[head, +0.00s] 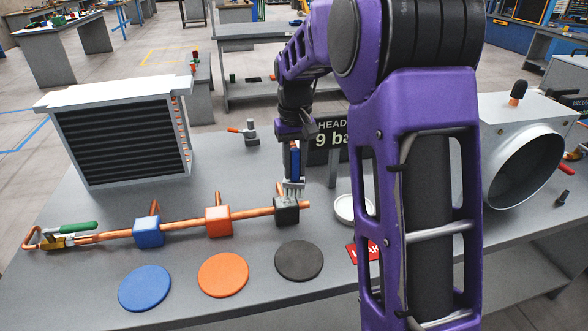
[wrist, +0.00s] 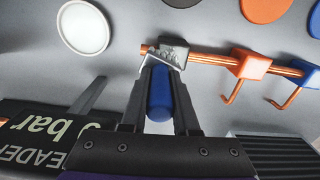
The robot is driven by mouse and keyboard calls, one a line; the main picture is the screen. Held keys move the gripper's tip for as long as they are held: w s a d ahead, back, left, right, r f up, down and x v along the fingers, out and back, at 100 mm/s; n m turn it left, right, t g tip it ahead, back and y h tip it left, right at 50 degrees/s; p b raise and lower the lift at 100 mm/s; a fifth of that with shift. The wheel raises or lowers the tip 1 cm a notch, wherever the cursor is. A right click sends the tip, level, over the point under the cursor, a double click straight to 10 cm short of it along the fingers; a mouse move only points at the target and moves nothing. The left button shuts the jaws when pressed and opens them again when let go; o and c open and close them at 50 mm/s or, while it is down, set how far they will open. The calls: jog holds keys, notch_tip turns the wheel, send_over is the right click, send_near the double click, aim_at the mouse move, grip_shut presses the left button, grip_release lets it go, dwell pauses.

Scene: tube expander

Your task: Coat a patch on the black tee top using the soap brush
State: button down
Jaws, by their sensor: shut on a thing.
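The soap brush has a blue handle, a pale metal ferrule and light bristles; its handle (head: 295,162) points down in the head view and shows in the wrist view (wrist: 160,97). My gripper (head: 293,150) is shut on the handle; its two dark fingers flank it in the wrist view (wrist: 160,82). The bristles are right at the top of the black tee (head: 287,213), which sits near the right end of the copper pipe. Contact seems likely, but the exact touching is hard to tell.
The copper pipe (head: 180,228) also carries a blue tee (head: 148,234) and an orange tee (head: 218,221) with upright stubs. Blue, orange and black discs lie in front. A white dish (head: 344,209) is right of the tee. A dark sign (head: 327,146) stands behind.

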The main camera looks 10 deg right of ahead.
aim_at(294, 150)
jog(key=shift+s+a+r+p, duration=0.15)
jog(key=shift+r+p, duration=0.15)
jog(key=shift+r, duration=0.35)
notch_tip(294, 150, up, 5)
jog(key=p, duration=0.4)
jog(key=shift+f, duration=0.15)
jog(key=shift+f, duration=0.1)
